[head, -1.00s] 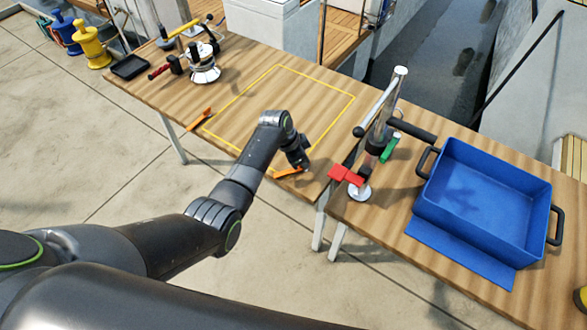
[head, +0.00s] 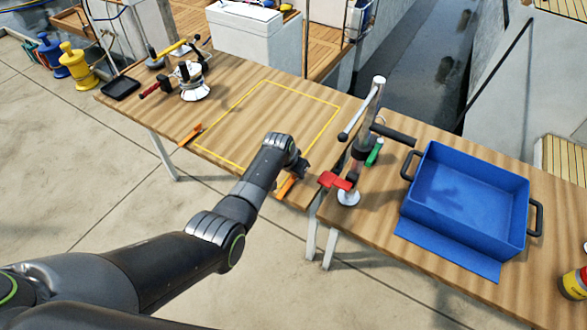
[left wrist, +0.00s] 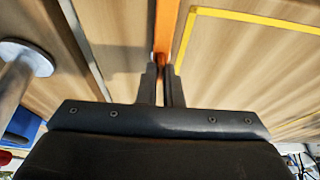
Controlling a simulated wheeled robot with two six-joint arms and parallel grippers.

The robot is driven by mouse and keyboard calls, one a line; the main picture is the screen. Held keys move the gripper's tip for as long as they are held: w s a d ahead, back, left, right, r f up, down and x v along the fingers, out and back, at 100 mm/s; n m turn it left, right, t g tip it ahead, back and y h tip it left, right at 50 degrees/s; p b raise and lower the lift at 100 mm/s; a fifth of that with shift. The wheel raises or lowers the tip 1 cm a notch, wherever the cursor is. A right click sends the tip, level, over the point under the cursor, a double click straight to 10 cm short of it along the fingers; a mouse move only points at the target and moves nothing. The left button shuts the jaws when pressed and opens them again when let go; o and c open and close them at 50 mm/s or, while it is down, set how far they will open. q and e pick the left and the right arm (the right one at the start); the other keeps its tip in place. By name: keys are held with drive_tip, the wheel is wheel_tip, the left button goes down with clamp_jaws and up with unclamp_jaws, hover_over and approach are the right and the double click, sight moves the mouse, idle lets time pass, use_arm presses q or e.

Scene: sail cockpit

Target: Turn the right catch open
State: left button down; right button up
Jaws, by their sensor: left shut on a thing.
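The right catch (head: 287,186) is a small orange bar at the front edge of the wooden table, near its right end. In the head view it lies slanted, partly hidden by my left gripper (head: 296,173). In the left wrist view the orange catch (left wrist: 164,35) runs lengthwise between the two fingers of my left gripper (left wrist: 163,78), which is shut on it. The left catch (head: 190,135), also orange, sits slanted at the same table's front edge, farther left. My right gripper is not in view.
A yellow outline (head: 232,100) marks a bare area of the table. Right of the catch stands a metal post with a red clamp part (head: 334,181). A blue tray (head: 465,200) lies farther right. A winch (head: 192,85) and tools stand at the far left.

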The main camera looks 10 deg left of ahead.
sight(282, 193)
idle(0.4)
use_arm(q)
drive_tip(key=c, duration=1.6)
unclamp_jaws()
drive_tip(key=shift+p+v, duration=0.3)
drive_tip(key=shift+v, duration=0.55)
drive_tip(key=v, duration=1.5)
drive_tip(key=shift+s+r, duration=0.2)
drive_tip(key=shift+r, duration=0.1)
